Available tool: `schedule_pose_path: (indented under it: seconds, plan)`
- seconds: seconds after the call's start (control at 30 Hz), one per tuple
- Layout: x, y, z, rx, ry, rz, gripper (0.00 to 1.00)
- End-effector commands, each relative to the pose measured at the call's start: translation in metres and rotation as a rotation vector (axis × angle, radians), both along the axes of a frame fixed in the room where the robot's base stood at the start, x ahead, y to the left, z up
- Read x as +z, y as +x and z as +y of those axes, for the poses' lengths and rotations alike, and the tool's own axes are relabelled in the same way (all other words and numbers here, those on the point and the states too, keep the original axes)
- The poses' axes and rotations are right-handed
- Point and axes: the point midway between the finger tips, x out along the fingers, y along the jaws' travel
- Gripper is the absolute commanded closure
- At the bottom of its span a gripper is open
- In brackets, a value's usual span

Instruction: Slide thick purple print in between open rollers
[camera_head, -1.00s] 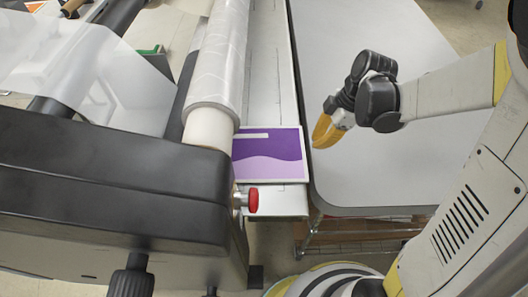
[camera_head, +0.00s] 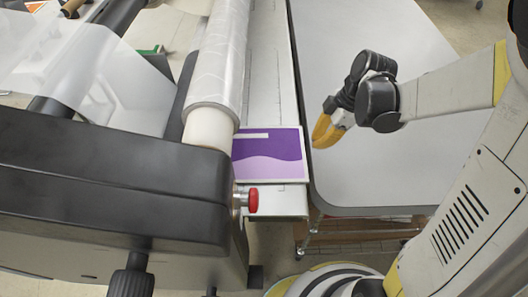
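The purple print (camera_head: 268,155) lies flat on the laminator's narrow feed bed (camera_head: 272,70), near its front end. It has a white border and a lighter purple wave. Its left edge meets the film-covered roller (camera_head: 214,85); whether any of it lies between the rollers is hidden. My gripper (camera_head: 318,140) is just right of the print, apart from it, above the edge of the grey table. Its yellow fingers point down and left. The fingers overlap in this view, so their opening cannot be told. No object shows in them.
Clear film (camera_head: 80,75) drapes over the far left. The grey table (camera_head: 430,150) on the right is bare beneath my arm.

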Motion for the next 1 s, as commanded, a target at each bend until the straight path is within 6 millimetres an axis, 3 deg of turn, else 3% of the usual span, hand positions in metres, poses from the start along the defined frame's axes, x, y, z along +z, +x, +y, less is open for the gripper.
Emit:
schedule_pose_path:
  seconds: [0.27, 1.0]
  plan:
    - [-0.0001, 0.0002, 0.0083, 0.000, 0.000, 0.000, 1.00]
    - [-0.0093, 0.0003, 0.0081, 0.000, 0.000, 0.000, 1.00]
